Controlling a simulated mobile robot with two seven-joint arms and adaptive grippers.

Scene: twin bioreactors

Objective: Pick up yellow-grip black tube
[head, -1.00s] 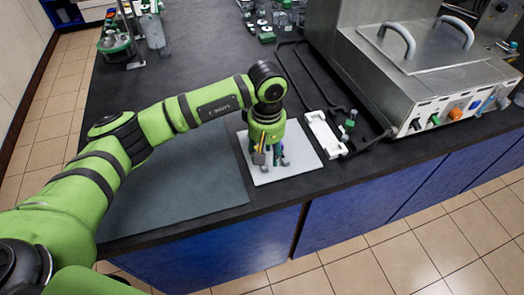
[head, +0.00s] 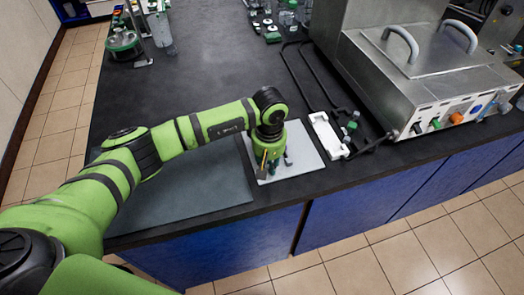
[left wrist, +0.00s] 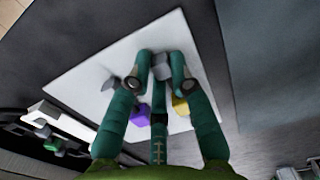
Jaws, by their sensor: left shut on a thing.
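My left gripper (head: 270,168) points down over a white board and its green fingers are drawn together; it fills the middle of the left wrist view (left wrist: 160,75). The yellow grip of the yellow-grip black tube (left wrist: 180,106) shows between the middle and right fingers in the left wrist view. It is a small yellow patch beside the fingers in the head view (head: 264,158). The gripper is shut on it, though the fingers hide the contact and most of the tube. A purple grip (left wrist: 140,114) shows between the left and middle fingers. My right gripper is not in view.
The white board (head: 309,160) lies near the counter's front edge. A grey mat (head: 190,190) is to its left. A white rack (head: 326,136) and a steel bath (head: 410,75) stand to the right. The counter behind is mostly clear.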

